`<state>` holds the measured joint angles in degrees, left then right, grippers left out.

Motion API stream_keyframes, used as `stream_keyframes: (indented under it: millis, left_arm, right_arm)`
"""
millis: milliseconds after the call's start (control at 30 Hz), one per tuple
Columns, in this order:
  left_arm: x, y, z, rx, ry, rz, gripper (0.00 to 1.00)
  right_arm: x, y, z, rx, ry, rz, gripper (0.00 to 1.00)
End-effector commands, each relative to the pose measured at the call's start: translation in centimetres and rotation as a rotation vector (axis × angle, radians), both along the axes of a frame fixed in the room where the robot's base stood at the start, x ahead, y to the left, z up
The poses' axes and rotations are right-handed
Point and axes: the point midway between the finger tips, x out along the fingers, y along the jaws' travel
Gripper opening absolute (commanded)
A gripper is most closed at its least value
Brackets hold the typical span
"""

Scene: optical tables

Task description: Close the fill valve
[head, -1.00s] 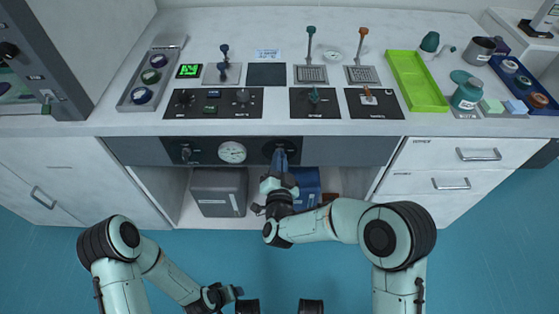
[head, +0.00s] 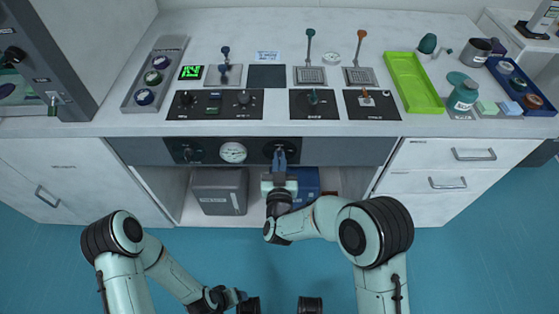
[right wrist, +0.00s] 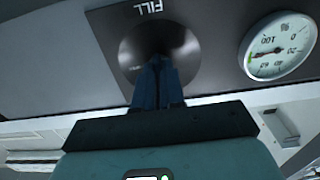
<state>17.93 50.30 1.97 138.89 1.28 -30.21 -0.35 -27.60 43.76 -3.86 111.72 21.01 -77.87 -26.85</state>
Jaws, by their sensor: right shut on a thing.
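The fill valve (head: 268,149) is a dark round dial on the grey front panel under the worktop. In the right wrist view its plate (right wrist: 131,58) carries the label FILL, seen upside down. My right gripper (head: 280,158) reaches the valve from the front. Its blue fingers (right wrist: 157,85) are shut at the middle of the dial, on the valve's handle, which they and shadow mostly hide. How far the handle is turned cannot be made out. My left gripper (head: 236,297) is low near the bottom edge, away from the panel; its jaws are unclear.
A round white gauge (head: 232,152) sits left of the valve, and another dark knob (head: 187,150) further left. Below is an open bay with a grey bin (head: 218,190) and a blue box (head: 308,184). White drawers (head: 440,165) stand to the right.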

Motion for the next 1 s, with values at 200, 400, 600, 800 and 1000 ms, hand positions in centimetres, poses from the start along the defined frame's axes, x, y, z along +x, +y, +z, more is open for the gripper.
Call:
stream_keyframes:
  millis: [200,400,600,800,1000]
  left_arm:
    - [-0.1,0.0,0.1,-0.001,0.003,-0.001,0.70]
    - [-0.1,0.0,0.1,-0.001,0.003,-0.001,0.70]
    - [-0.1,0.0,0.1,-0.001,0.002,-0.001,0.70]
    - [-0.1,0.0,0.1,-0.001,0.002,-0.001,0.70]
    - [-0.2,-0.1,0.3,-0.002,0.006,-0.003,0.70]
  right_arm:
    - [0.2,0.0,0.4,-0.014,-0.010,-0.002,0.00]
    - [0.2,-0.1,0.4,-0.014,-0.011,-0.002,0.00]
    - [0.2,-0.1,0.3,-0.013,-0.009,-0.002,0.34]
    - [0.1,0.0,0.2,-0.013,-0.005,-0.001,0.34]
    - [-1.2,0.1,0.1,-0.012,-0.002,0.001,0.34]
